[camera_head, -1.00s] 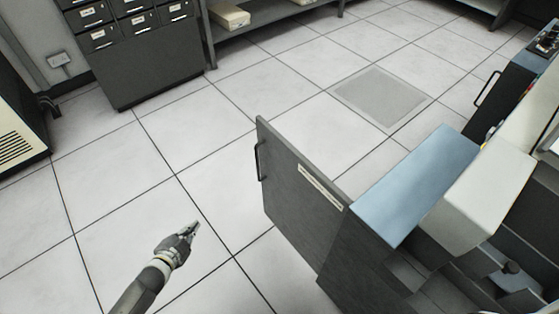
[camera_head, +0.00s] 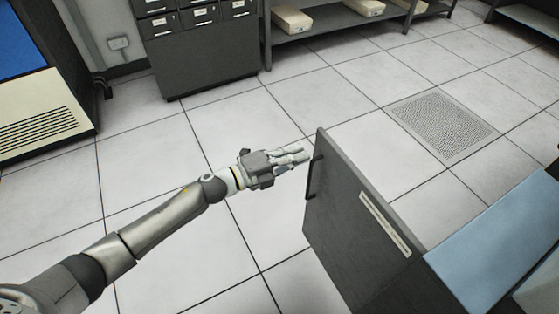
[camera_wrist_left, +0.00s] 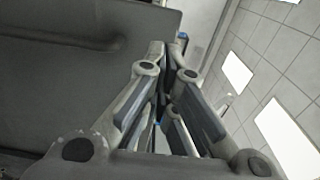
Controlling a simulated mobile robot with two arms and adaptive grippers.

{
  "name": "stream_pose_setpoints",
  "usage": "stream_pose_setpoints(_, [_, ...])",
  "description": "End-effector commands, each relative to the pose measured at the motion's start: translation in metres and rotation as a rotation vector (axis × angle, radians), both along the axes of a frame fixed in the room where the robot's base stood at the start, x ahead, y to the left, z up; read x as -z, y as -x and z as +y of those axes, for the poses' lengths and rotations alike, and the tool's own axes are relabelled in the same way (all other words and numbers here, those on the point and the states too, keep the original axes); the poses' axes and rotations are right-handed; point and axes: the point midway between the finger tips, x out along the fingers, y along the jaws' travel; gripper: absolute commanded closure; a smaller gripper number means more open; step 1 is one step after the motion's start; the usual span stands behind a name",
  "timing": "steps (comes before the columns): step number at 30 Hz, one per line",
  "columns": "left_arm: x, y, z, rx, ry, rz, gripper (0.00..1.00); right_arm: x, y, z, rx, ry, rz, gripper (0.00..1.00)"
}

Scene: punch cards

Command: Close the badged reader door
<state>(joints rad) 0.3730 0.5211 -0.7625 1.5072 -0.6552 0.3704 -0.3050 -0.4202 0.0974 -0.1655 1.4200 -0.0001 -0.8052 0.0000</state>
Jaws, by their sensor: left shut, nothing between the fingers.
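The reader door (camera_head: 350,235) is a dark grey panel standing swung open from its cabinet. A pale label strip (camera_head: 385,222) is on its face, and a dark bar handle (camera_head: 314,178) is near its free edge. My left gripper (camera_head: 304,154) is shut and empty, with its fingertips close to the door's free edge, just above the handle. I cannot tell if they touch. In the left wrist view the shut fingers (camera_wrist_left: 172,55) lie beside a large dark grey surface (camera_wrist_left: 60,70), likely the door. My right gripper is not in view.
The cabinet's blue top (camera_head: 500,240) is at the lower right. Grey card drawers (camera_head: 205,50) and a shelf with pale boxes (camera_head: 292,20) stand at the back. A vented cabinet (camera_head: 45,115) is at the left. The tiled floor between them is clear.

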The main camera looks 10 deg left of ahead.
Motion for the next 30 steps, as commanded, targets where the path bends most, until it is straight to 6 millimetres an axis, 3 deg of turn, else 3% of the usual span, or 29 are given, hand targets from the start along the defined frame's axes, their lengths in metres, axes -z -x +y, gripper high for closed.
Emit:
stream_pose_setpoints(3, [-0.001,-0.014,-0.02,0.001,0.002,-0.002,1.0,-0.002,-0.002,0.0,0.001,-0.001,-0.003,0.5])
stream_pose_setpoints(9, [0.001,-0.029,-0.04,-0.001,0.001,0.001,1.0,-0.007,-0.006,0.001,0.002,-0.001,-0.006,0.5])
stream_pose_setpoints(30, [0.002,-0.036,-0.05,0.005,0.001,0.001,1.0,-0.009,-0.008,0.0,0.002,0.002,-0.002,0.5])
